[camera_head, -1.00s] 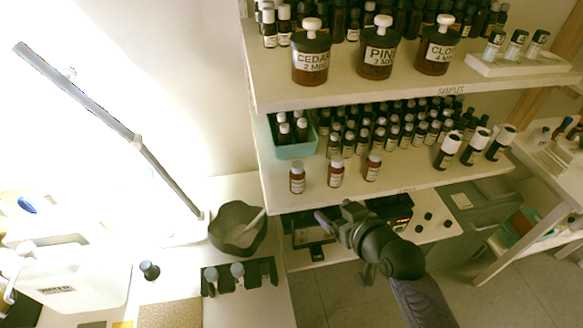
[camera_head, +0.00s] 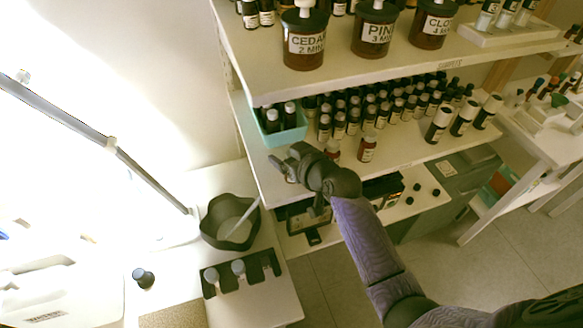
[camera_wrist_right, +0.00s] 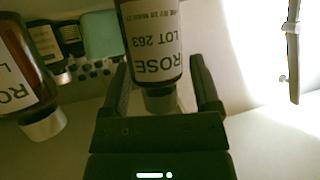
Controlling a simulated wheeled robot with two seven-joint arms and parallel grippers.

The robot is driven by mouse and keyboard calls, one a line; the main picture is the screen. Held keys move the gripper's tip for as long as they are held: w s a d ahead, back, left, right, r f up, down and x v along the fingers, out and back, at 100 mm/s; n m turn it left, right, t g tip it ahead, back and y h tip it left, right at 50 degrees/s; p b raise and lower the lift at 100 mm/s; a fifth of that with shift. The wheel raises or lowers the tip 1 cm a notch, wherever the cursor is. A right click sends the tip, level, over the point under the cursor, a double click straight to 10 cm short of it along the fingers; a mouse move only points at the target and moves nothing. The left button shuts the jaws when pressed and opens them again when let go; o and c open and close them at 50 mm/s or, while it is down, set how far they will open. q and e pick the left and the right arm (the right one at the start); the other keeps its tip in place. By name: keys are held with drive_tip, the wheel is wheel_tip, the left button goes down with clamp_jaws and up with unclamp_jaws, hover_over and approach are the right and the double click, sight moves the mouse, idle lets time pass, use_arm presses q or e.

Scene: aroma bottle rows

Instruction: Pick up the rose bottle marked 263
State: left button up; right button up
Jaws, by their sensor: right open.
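In the right wrist view, which looks upside down, an amber bottle (camera_wrist_right: 152,75) has a white label reading ROSE LOT 263. It stands between the two fingers of my right gripper (camera_wrist_right: 160,66). The fingers are open on either side of it, and I see no clear grip. In the head view my right gripper (camera_head: 288,160) is over the left front of the middle shelf and hides most of this bottle. A second amber bottle (camera_wrist_right: 25,75) with a partly visible "RO" label is at the left of the wrist view. My left gripper is out of view.
The middle shelf (camera_head: 405,158) holds front bottles, one at the right (camera_head: 367,147) and one partly behind my gripper (camera_head: 333,149). A teal bin (camera_head: 272,137) and dense dark bottle rows stand behind. The upper shelf (camera_head: 350,75) hangs above. A dark bowl (camera_head: 215,222) is below left.

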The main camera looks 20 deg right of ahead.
drive_tip(key=shift+w+f, duration=0.1)
drive_tip(key=shift+w, duration=0.15)
drive_tip(key=shift+s, duration=0.1)
drive_tip(key=shift+c, duration=0.2)
clamp_jaws()
